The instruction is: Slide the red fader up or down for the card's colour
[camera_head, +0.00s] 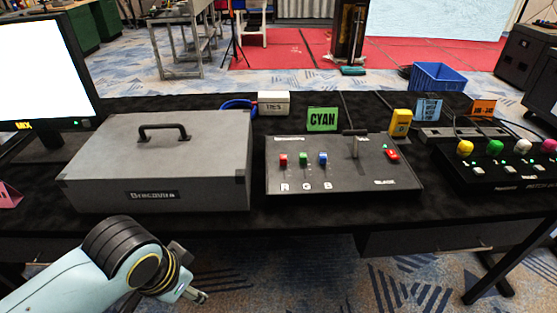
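The red fader (283,160) stands at the left of a row on the grey control panel (345,184). The green fader (303,160) and the blue fader (323,158) are to its right, with the letters R, G, B below. A green card (322,119) reading CYAN stands upright behind the panel. My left gripper (196,296) is low at the bottom, in front of the table and well apart from the faders. Its fingers are too small and partly hidden to show whether they are open. My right gripper is not in view.
A grey case (160,165) with a black handle stands left of the panel. A tall lever (356,145) and a red switch (391,154) are on the panel's right side. Another black panel (495,170) with coloured knobs stands farther right. A screen (40,70) is at far left.

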